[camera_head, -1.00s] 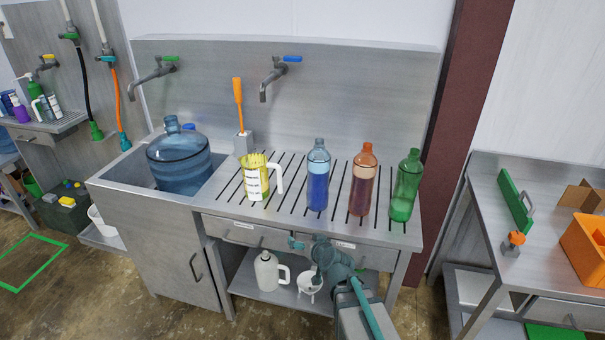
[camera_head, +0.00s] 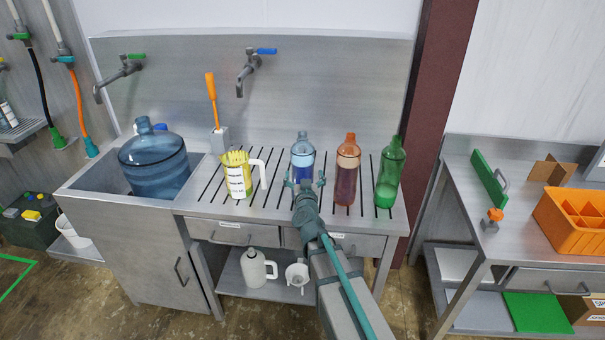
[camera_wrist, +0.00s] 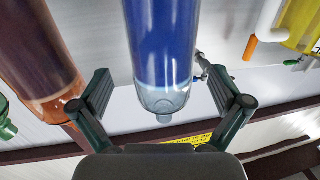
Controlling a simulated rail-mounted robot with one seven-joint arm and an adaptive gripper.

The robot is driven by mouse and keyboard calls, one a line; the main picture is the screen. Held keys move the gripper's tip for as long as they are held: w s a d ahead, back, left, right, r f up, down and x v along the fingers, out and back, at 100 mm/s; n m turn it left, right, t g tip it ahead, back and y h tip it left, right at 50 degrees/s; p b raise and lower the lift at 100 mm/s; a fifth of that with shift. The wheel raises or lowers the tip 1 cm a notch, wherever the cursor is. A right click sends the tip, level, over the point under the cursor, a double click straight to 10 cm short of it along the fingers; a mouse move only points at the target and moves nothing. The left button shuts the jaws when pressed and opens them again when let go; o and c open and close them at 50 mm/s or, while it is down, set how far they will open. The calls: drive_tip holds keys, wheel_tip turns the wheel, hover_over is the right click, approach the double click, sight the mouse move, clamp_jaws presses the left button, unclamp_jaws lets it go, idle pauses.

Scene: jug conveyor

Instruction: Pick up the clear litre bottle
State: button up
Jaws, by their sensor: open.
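The clear bottle (camera_head: 302,154), with blue in its lower part, stands upright on the slotted drainboard. It also shows in the wrist view (camera_wrist: 163,50), its clear neck end pointing down the picture. My gripper (camera_head: 305,181) is open and empty in front of it, hiding its lower part in the head view. In the wrist view my open fingers (camera_wrist: 160,88) are spread on either side of the bottle, with gaps and no visible contact. I cannot tell how far the fingertips reach around it.
An orange-brown bottle (camera_head: 347,172) stands close on the right, with a green bottle (camera_head: 390,172) beyond it. A yellow-and-white jug (camera_head: 238,176) is to the left. A big blue water jug (camera_head: 155,165) sits in the sink. A blue-handled tap (camera_head: 250,68) hangs behind.

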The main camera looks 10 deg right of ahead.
drive_tip(key=shift+w+d+p, duration=0.2)
drive_tip(key=shift+w+p, duration=0.15)
drive_tip(key=shift+w, duration=2.3)
drive_tip(key=shift+c, duration=0.2)
drive_tip(key=c, duration=1.6)
